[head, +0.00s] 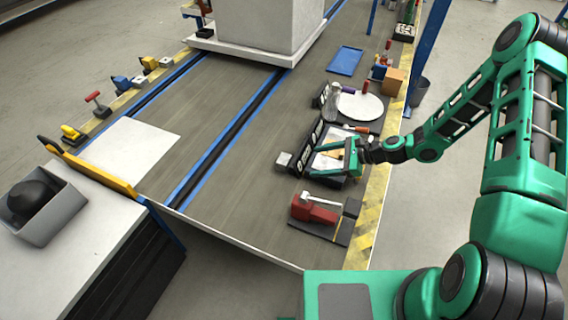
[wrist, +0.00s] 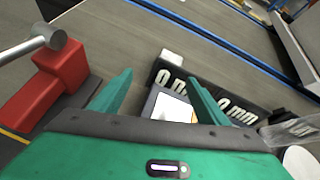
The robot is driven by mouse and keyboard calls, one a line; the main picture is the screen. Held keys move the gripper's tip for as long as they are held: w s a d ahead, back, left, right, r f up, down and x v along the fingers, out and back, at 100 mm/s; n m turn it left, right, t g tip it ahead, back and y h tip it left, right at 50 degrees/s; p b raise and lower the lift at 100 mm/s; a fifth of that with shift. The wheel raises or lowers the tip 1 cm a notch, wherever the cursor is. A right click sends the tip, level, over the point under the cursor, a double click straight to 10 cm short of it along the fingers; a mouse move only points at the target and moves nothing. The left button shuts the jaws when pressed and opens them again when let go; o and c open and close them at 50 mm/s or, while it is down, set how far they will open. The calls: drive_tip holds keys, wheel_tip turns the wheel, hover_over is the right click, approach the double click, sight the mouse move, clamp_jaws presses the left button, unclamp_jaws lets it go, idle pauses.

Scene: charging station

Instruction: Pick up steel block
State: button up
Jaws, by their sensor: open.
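A small light grey block (head: 284,160), which looks like the steel block, sits on the grey table to the left of the black panels. In the wrist view a pale block (wrist: 172,57) shows just beyond the fingertips, partly behind a black panel marked "0 mm" (wrist: 178,81). My gripper (head: 318,160) is open and low over the right side of the table, to the right of the block. In the wrist view my gripper's fingers (wrist: 160,82) are apart, with the panel and a white-faced item (wrist: 170,106) showing between them. No hold on the block shows.
A white round plate (head: 361,106) lies behind. The table's middle strip (head: 232,165) is free, beside the blue-edged rail.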

sight(283, 157)
drive_tip(key=a+m, duration=0.1)
drive_tip(key=w+a+f+m+t+y, duration=0.1)
drive_tip(key=a+m, duration=0.1)
drive_tip(key=shift+w+a+f+m+t, duration=0.1)
drive_tip(key=shift+w+f+m+t, duration=0.2)
drive_tip(key=shift+w+f+m, duration=0.1)
drive_tip(key=x, duration=0.5)
drive_tip(key=shift+w+a, duration=0.15)
drive_tip(key=shift+a, duration=0.1)
drive_tip(key=shift+w+x, duration=0.15)
drive_tip(key=shift+x, duration=1.15)
drive_tip(key=shift+w+x, duration=0.1)
drive_tip(key=shift+x, duration=1.2)
drive_tip(key=shift+d+f, duration=0.15)
drive_tip(key=shift+c, duration=0.4)
drive_tip(key=shift+y, duration=0.3)
drive_tip(key=c, duration=1.5)
